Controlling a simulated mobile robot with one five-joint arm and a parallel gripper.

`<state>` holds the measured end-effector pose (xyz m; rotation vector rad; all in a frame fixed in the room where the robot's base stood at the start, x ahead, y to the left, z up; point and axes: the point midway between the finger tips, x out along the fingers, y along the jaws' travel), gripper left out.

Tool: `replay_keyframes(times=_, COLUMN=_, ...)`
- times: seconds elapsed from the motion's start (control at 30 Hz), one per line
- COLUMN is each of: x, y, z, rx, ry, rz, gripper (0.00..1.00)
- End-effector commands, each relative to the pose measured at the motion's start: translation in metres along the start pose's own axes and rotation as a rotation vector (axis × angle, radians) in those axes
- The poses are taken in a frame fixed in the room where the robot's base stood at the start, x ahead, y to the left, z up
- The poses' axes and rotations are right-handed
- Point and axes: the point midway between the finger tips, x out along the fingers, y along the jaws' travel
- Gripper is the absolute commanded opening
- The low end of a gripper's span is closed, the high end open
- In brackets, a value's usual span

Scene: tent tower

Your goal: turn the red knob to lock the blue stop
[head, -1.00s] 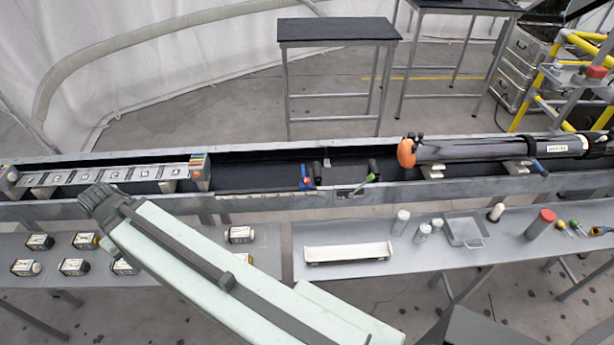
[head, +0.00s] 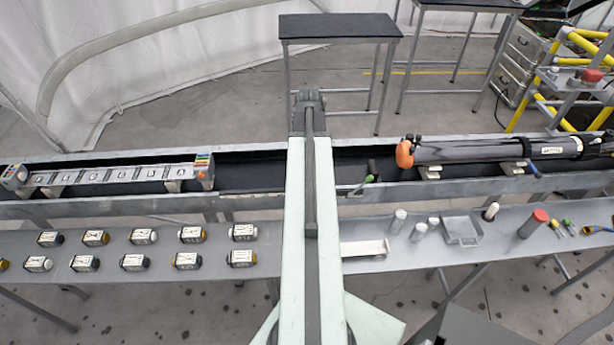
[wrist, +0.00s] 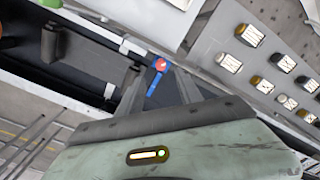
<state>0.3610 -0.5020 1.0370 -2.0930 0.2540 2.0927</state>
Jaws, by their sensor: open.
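The red knob (wrist: 160,64) shows in the wrist view at the end of the blue stop (wrist: 152,88), a narrow blue bar in the dark trough. My gripper (wrist: 158,86) is open, with its two grey fingers spread on either side of the blue stop in the picture. Nothing is held, and I cannot tell how far above the stop the fingers are. In the head view my arm hides the knob, the stop and the fingers.
A black block (wrist: 130,75) stands close beside the stop, another (wrist: 52,42) farther off.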

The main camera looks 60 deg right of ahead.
Motion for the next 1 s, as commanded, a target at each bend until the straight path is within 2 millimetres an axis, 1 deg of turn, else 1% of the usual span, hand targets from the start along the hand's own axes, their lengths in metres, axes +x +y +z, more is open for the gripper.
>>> replay_keyframes(times=0.17, x=0.013, y=-0.001, z=-0.001, rx=-0.001, ry=0.0, rz=0.0, gripper=0.42)
replay_keyframes(times=0.27, x=0.028, y=-0.001, z=-0.001, rx=-0.001, ry=0.0, rz=0.0, gripper=0.42)
replay_keyframes(times=0.4, x=0.054, y=-0.002, z=-0.001, rx=-0.001, ry=0.0, rz=0.0, gripper=0.42)
replay_keyframes(times=0.53, x=0.074, y=-0.002, z=-0.001, rx=-0.001, ry=0.0, rz=0.0, gripper=0.42)
replay_keyframes(times=0.63, x=0.081, y=-0.002, z=-0.002, rx=-0.001, ry=0.0, rz=0.0, gripper=0.42)
replay_keyframes(times=0.87, x=0.078, y=-0.002, z=-0.002, rx=-0.002, ry=0.0, rz=0.0, gripper=0.42)
replay_keyframes(times=0.9, x=0.078, y=-0.002, z=-0.002, rx=-0.002, ry=0.0, rz=0.0, gripper=0.4)
replay_keyframes(times=0.97, x=0.078, y=-0.002, z=-0.002, rx=-0.002, ry=0.0, rz=0.0, gripper=0.23)
replay_keyframes(times=1.0, x=0.078, y=-0.002, z=-0.002, rx=-0.002, ry=0.0, rz=0.0, gripper=0.12)
